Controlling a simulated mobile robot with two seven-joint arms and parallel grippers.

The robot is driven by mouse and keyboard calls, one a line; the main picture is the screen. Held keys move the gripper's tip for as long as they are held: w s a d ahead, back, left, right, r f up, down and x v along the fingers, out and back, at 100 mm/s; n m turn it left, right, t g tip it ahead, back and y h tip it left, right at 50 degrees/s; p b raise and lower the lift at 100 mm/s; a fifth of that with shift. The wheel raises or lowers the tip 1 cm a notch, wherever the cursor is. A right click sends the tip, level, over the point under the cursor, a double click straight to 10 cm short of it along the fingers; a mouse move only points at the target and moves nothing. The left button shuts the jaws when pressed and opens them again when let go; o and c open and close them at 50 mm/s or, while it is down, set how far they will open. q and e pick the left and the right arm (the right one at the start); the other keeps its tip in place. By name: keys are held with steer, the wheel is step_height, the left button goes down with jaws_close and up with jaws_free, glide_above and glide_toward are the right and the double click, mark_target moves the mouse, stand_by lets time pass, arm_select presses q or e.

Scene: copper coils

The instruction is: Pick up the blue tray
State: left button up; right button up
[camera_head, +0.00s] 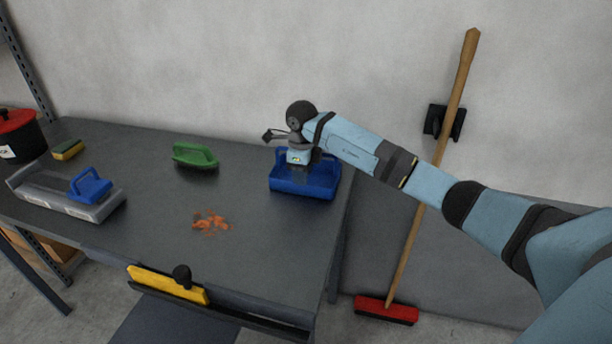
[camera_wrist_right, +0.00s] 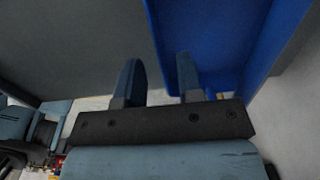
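The blue tray (camera_head: 305,188) sits on the grey table near its right edge, close to the wall. My right gripper (camera_head: 294,168) points down at the tray's left side in the head view and hides part of it. In the right wrist view the gripper (camera_wrist_right: 160,78) is open, its two fingers apart. One finger is over the bare table and the other over the inside of the tray (camera_wrist_right: 215,45), with the tray's wall running between them. Whether either finger touches the wall I cannot tell. My left gripper is not in view.
Orange curls (camera_head: 210,221) lie mid-table. A green brush (camera_head: 194,155) is behind them. A grey case (camera_head: 60,196) with a blue-handled tool (camera_head: 90,184), a sponge (camera_head: 68,149) and a red-lidded pot (camera_head: 17,135) are at left. A broom (camera_head: 420,200) leans on the wall.

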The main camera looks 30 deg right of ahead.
mark_target(302, 195)
step_height(302, 195, down, 5)
steer(key=shift+a+r, duration=0.1)
steer(key=shift+r, duration=0.1)
jaws_close()
